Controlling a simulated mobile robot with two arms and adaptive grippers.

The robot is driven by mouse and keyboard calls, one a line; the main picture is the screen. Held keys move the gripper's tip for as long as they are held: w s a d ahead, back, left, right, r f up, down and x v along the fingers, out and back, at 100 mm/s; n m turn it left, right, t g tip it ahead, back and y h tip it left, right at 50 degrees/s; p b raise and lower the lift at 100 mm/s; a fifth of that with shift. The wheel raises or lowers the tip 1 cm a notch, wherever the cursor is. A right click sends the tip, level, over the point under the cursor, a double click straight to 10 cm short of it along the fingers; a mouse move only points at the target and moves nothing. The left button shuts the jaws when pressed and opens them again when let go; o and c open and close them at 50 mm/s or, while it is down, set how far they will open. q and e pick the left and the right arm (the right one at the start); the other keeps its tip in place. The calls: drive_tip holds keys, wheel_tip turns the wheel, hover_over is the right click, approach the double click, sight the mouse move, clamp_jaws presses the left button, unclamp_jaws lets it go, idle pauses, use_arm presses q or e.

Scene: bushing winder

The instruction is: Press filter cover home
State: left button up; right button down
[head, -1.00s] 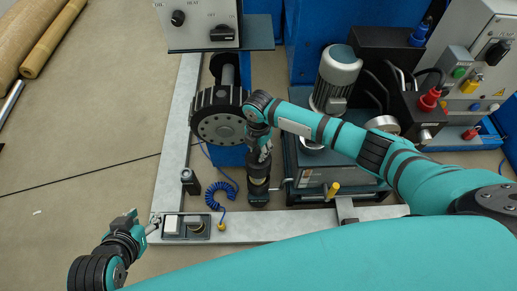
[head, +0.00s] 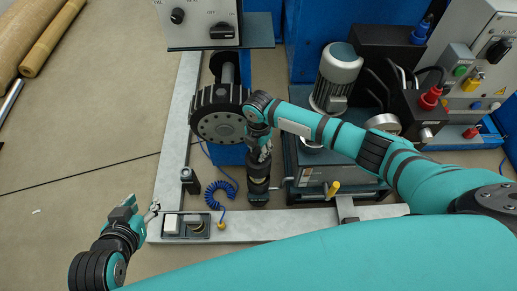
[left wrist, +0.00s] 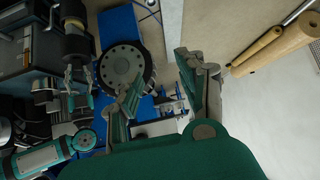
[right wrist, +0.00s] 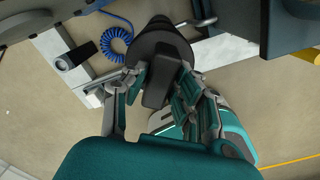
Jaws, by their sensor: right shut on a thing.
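The filter cover (right wrist: 165,45) is a black round part with a raised grip bar in the right wrist view. My right gripper (right wrist: 160,88) is shut on that bar, one finger on each side. In the head view, my right gripper (head: 262,154) is over the top of the dark upright filter housing (head: 258,184). The fingers hide part of the cover, and I cannot tell how fully it is seated. My left gripper (head: 152,210) is open and empty, beside the small tray; its spread fingers (left wrist: 162,92) show in the left wrist view.
A tray (head: 209,235) with a white block lies on the pale floor frame. A coiled blue hose (head: 220,195) and a small dark cylinder (head: 190,181) are left of the filter. The hydraulic unit with its motor (head: 338,75) stands at right.

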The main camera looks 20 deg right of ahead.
use_arm(q)
drive_tip(key=shift+w+d+r, duration=0.1)
drive_tip(key=shift+w+r, duration=0.1)
drive_tip(key=shift+w, duration=0.1)
use_arm(e)
drive_tip(key=shift+f, duration=0.1)
use_arm(q)
drive_tip(key=shift+w+d+r+t+b, duration=0.3)
drive_tip(key=shift+w+r+t, duration=0.3)
drive_tip(key=shift+t, duration=0.1)
use_arm(e)
drive_tip(key=shift+f, duration=0.4)
use_arm(q)
drive_tip(key=shift+w+d+r+h, duration=0.1)
drive_tip(key=shift+w+r+h, duration=0.1)
drive_tip(key=shift+h, duration=0.1)
use_arm(e)
drive_tip(key=shift+f, duration=0.1)
use_arm(q)
drive_tip(key=shift+w+d+r+t+h+b, duration=0.2)
drive_tip(key=shift+w+d+r+t+b, duration=0.1)
drive_tip(key=shift+w+r+t, duration=0.55)
drive_tip(key=shift+w+d+r+t+h+b, duration=0.25)
drive_tip(key=shift+w+r+t, duration=0.3)
drive_tip(key=shift+r, duration=0.45)
use_arm(e)
drive_tip(key=shift+f, duration=0.75)
